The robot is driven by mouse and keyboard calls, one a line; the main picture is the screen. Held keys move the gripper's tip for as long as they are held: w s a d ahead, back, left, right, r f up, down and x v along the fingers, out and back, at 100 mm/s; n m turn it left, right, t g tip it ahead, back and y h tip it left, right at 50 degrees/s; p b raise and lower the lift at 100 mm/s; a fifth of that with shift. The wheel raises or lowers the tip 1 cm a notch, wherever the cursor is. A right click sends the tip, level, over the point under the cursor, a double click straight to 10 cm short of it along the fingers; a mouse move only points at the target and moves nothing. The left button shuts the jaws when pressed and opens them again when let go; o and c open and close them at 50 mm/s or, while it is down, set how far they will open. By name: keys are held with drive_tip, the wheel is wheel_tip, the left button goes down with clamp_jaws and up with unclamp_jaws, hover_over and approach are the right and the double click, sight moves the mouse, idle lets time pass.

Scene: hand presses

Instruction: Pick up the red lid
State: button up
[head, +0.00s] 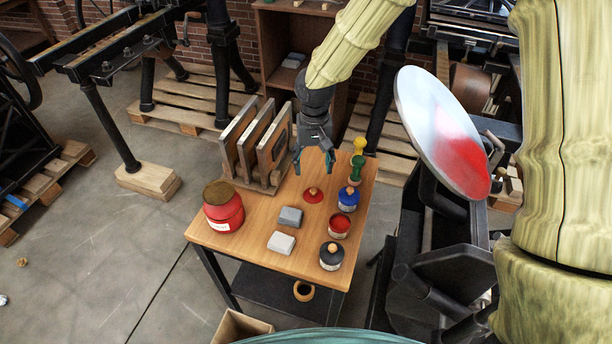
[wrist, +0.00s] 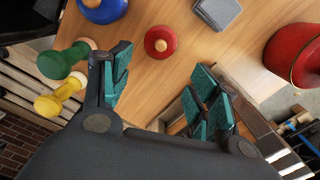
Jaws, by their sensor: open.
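The red lid (head: 313,195) lies flat on the wooden table, a small disc with a tan wooden knob on top. In the wrist view the red lid (wrist: 160,42) sits on bare wood beyond the fingertips, roughly midway between them. My gripper (head: 314,168) hangs above the back part of the table, a little behind the lid. In the wrist view my gripper (wrist: 160,75) has its teal-padded fingers spread wide with nothing between them. The lid is apart from both fingers and fully visible.
A blue-lidded jar (head: 348,198), an open red tin (head: 339,226) and a dark-lidded jar (head: 331,256) line the right side. Green and yellow wooden-handled tools (head: 357,165) stand behind. Grey blocks (head: 291,216), a big red jar (head: 223,206) and a rack of boards (head: 258,145) are left.

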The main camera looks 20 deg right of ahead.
sight(313, 190)
drive_tip(key=shift+s+f+p, duration=0.45)
drive_tip(key=shift+s+f, duration=1.05)
drive_tip(key=shift+f, duration=0.05)
drive_tip(key=w+f, duration=0.2)
drive_tip(key=f, duration=0.1)
drive_tip(key=shift+w, duration=0.3)
drive_tip(key=shift+s+f+p, duration=0.65)
drive_tip(key=shift+f+p, duration=0.1)
drive_tip(key=shift+w+f, duration=0.25)
drive_tip(key=shift+f, duration=0.35)
drive_tip(key=shift+w+f, duration=0.2)
drive_tip(key=shift+f, duration=0.4)
drive_tip(key=shift+s+r, duration=0.2)
drive_tip(key=shift+s, duration=0.05)
drive_tip(key=shift+w+f, duration=0.1)
drive_tip(key=shift+f, duration=0.05)
drive_tip(key=c, duration=1.3)
